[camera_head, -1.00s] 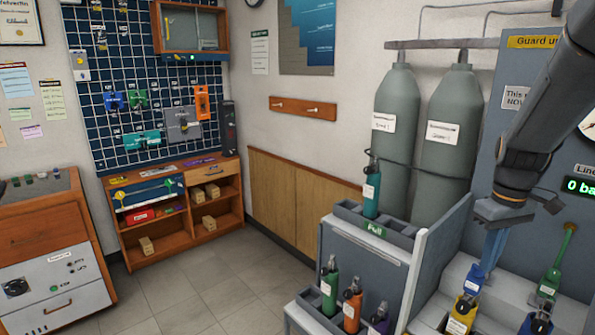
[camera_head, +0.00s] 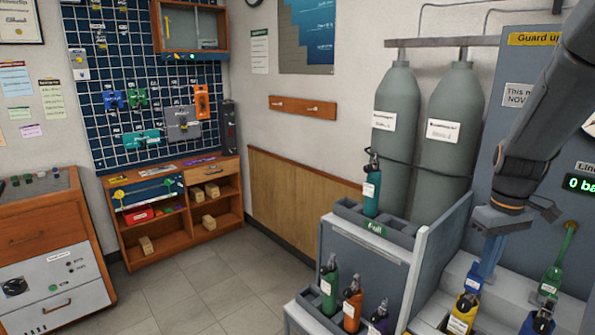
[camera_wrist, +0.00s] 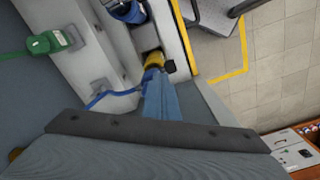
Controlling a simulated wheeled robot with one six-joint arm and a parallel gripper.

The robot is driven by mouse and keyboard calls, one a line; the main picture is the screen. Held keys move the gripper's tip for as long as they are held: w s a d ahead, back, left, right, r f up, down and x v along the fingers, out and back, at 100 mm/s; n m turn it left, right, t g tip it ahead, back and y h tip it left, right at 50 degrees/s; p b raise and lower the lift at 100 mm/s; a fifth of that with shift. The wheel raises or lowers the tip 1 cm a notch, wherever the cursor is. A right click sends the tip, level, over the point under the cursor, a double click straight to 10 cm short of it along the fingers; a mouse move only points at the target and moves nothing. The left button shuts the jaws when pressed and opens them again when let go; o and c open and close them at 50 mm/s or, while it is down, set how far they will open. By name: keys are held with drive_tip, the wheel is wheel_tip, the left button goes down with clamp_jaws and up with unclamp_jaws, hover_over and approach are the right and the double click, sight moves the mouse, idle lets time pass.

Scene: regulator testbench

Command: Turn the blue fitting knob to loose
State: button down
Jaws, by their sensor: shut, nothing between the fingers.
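A dark blue object (camera_wrist: 126,10) is at the wrist view's top. A grey partition and a rack with green, orange and purple bottles stand to the left. Two tall grey cylinders (camera_head: 448,130) stand behind.

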drive_tip(key=shift+w+d, duration=0.1)
drive_tip(key=shift+w, duration=0.35)
idle(0.6)
drive_tip(key=shift+d+p, duration=0.45)
drive_tip(key=shift+p, duration=1)
drive_tip(key=shift+w+d+p, duration=0.2)
drive_tip(key=shift+d+p, duration=0.1)
drive_tip(key=shift+p, duration=0.55)
drive_tip(key=shift+s+d, duration=0.1)
drive_tip(key=shift+s, duration=0.05)
wheel_tip(320, 180, up, 6)
drive_tip(key=p, duration=0.5)
drive_tip(key=shift+s+d, duration=0.15)
drive_tip(key=shift+s, duration=0.05)
drive_tip(key=shift+b, duration=0.65)
